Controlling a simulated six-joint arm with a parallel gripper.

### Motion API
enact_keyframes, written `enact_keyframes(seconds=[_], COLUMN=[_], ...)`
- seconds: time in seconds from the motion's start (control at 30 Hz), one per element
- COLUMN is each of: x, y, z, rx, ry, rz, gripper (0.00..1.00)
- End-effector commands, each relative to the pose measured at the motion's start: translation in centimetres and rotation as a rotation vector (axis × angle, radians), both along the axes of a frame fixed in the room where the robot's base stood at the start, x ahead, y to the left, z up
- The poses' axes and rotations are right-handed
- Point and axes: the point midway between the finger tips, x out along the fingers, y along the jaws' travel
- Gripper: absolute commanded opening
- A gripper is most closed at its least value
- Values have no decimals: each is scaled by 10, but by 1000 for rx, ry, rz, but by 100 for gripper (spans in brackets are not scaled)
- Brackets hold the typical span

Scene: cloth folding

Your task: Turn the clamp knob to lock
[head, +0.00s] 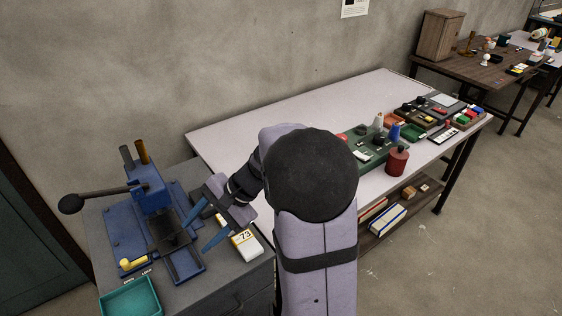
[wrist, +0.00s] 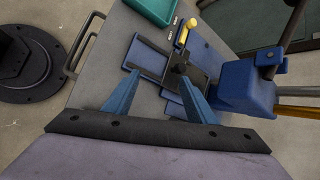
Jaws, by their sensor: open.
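A blue press-like fixture (head: 153,190) stands on the grey cabinet at the left in the head view. A yellow knob with a short arm (head: 132,263) sits at its front corner; it also shows near the top of the wrist view (wrist: 184,32). It looks like the clamp knob, but I cannot read any mark on it. My gripper (head: 203,228) is open and empty, to the right of the fixture. In the wrist view my two blue fingers (wrist: 160,85) are spread and point toward the fixture's dark plate (wrist: 178,82). The knob lies beyond the fingertips, apart from them.
A long lever with a black ball (head: 72,204) sticks out left of the fixture. A teal tray (head: 130,299) lies in front of the knob. A white and yellow box marked 73 (head: 247,244) is right of my gripper.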

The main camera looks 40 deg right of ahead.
Motion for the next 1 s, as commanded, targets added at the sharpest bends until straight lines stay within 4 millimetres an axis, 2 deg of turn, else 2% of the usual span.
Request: enact_keyframes(seconds=[0.03,0.07,0.1,0.17,0.2,0.3,0.4,0.5,0.6,0.67,0.87,1.0], x=[29,43,58,77,85,96,96,91,88,87,90,101], y=[-37,-57,-86,-130,-161,-232,-291,-330,-351,-356,-357,-354], z=[-8,-11,-15,-21,-24,-32,-38,-41,-42,-42,-42,-47], rx=[92,145,215,318,384,545,680,776,829,843,847,847], ry=[24,36,49,65,71,78,72,64,59,57,57,58], rz=[-197,-302,-438,-626,-741,-985,-1166,-1278,-1336,-1349,-1354,-1351], gripper=[51,51,51,51,51,51,51,51,51,51,51,51])
